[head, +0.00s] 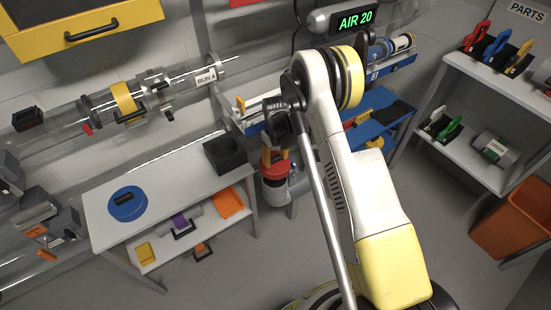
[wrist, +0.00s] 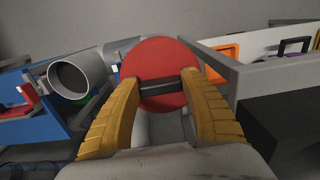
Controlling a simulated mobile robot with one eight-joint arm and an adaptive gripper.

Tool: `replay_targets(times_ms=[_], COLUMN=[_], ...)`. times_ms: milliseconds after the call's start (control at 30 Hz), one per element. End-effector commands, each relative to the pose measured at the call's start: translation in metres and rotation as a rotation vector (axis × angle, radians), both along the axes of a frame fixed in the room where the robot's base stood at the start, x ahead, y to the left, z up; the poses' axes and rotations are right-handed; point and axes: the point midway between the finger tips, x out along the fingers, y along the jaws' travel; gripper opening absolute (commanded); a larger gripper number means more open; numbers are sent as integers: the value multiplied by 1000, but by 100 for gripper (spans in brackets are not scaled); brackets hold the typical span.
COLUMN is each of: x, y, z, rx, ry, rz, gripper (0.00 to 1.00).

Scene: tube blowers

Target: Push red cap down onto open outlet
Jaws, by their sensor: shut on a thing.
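My gripper (wrist: 165,88) is shut on the dark bar handle of the red cap (wrist: 153,58), its yellow fingers on both sides. In the head view, the red cap (head: 270,172) is right at the top of a grey upright pipe end (head: 276,194) beside the blue bench. Whether the cap touches or sits on that outlet cannot be told; the rim is hidden. In the wrist view, a pale pipe (wrist: 167,128) shows below the cap between the fingers. Another grey pipe with an open mouth (wrist: 80,76) lies to its left.
A white table (head: 165,185) stands to the left, with a blue disc (head: 127,204) and a black block (head: 225,155) on top. A blue bench (head: 380,122) is behind my arm. A parts shelf (head: 490,115) and an orange bin (head: 513,217) are at the right.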

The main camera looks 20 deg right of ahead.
Motion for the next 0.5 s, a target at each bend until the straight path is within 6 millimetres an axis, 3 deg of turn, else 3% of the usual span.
replay_targets(times_ms=[33,500], x=[0,0], y=[0,0], z=[-10,-58], rx=[0,0], ry=[0,0], rz=[0,0], gripper=[20,20])
